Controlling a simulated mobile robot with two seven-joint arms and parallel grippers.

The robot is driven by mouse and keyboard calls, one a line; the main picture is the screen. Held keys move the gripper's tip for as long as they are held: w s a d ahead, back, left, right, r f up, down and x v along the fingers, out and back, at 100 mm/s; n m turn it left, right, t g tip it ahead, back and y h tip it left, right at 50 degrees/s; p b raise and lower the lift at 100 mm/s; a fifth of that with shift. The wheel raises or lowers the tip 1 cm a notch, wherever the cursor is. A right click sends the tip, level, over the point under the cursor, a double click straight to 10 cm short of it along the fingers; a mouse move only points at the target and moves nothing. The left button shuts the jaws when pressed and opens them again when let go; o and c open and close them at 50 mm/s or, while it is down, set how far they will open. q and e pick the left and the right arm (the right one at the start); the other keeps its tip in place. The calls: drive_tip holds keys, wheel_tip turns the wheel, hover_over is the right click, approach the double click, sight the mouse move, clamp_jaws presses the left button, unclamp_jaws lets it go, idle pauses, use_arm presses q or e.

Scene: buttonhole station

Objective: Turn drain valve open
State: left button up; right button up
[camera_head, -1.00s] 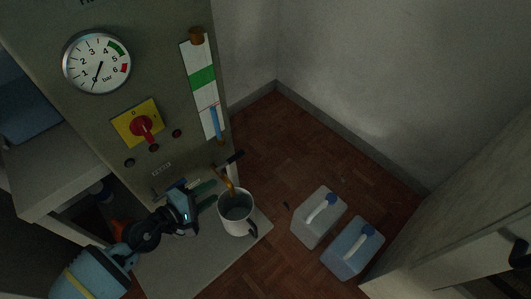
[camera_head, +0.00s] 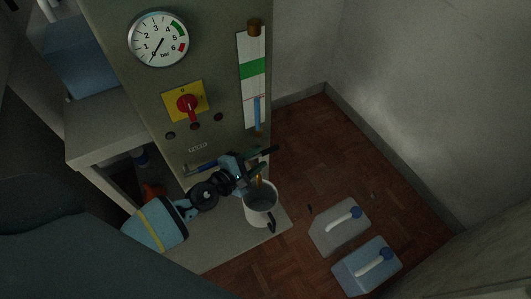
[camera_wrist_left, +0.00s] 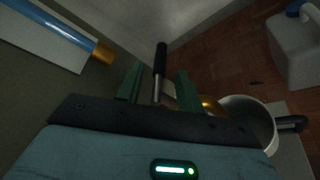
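The drain valve has a black lever handle (camera_head: 268,151) and a brass spout (camera_head: 259,180) low on the panel's right side. In the left wrist view the handle (camera_wrist_left: 160,62) stands between two green fingers, with visible gaps on both sides. The brass spout (camera_wrist_left: 209,102) is partly hidden by the gripper. My left gripper (camera_head: 254,164) is at the valve, open around the lever and not clamped on it. A white mug (camera_head: 262,208) stands below the spout; it also shows in the left wrist view (camera_wrist_left: 250,113). My right gripper is not in view.
The panel carries a gauge (camera_head: 158,39) with its needle near 0, a red rotary switch (camera_head: 187,104) and a level tube (camera_head: 257,112). Two jugs, one clear (camera_head: 338,229) and one bluish (camera_head: 366,268), stand on the wooden floor at right. A grey shelf (camera_head: 110,130) is at left.

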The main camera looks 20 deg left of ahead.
sight(263, 155)
use_arm(q)
drive_tip(key=shift+b+x, duration=0.35)
drive_tip(key=shift+x, duration=1.5)
clamp_jaws()
